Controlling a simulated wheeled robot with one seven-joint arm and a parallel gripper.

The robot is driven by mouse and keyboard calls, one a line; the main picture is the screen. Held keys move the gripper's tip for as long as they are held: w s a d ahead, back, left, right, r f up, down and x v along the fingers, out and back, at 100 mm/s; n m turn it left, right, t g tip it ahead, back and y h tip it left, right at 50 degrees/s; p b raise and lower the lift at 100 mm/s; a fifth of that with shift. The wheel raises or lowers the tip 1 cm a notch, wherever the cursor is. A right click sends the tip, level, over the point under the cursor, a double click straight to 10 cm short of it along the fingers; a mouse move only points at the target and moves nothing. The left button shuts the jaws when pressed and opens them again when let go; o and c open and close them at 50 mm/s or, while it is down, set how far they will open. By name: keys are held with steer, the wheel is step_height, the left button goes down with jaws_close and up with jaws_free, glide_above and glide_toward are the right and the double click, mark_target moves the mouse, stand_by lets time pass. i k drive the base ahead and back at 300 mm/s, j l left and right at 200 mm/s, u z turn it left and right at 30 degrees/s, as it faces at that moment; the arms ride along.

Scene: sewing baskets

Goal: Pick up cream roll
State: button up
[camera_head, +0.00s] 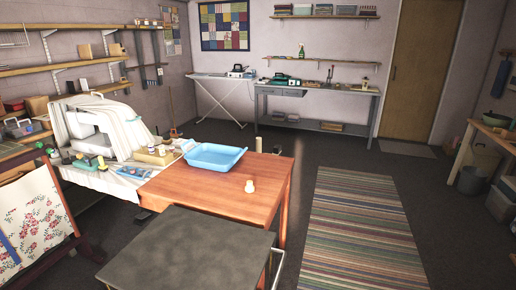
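A small cream roll (249,186) stands upright on the brown wooden table (200,194), near its right side. It is apart from the light blue tray (230,168), which sits behind and to the left of it. Nothing covers the roll in this view. My gripper is not in view.
A dark grey flat top (190,252) lies in front of the wooden table. A sewing machine (90,128) draped in pale cloth and several small sewing items crowd the left. The table around the roll is clear. A striped rug (362,230) covers open floor to the right.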

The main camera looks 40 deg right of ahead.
mark_target(258, 140)
steer(key=i+l+z, duration=0.2)
steer(key=l+z, duration=0.2)
steer(key=l, duration=0.2)
steer(key=i+l+z, duration=0.7)
steer(key=l+z, duration=0.15)
steer(key=i+l+z, duration=0.55)
steer(key=i, duration=0.7)
steer(key=i+l+z, duration=0.1)
steer(key=i, duration=0.75)
steer(key=i+u, duration=0.4)
steer(key=i+l+u, duration=0.1)
steer(key=i+u, duration=0.25)
steer(key=i+l+u, duration=0.2)
steer(key=i+u, duration=0.45)
steer(key=u, duration=0.15)
steer(key=i+l+u, duration=0.1)
steer(key=i+u, duration=0.25)
steer(key=i+l+u, duration=0.15)
steer(key=u, duration=0.25)
steer(key=i+l+u, duration=0.2)
steer(key=u, duration=0.15)
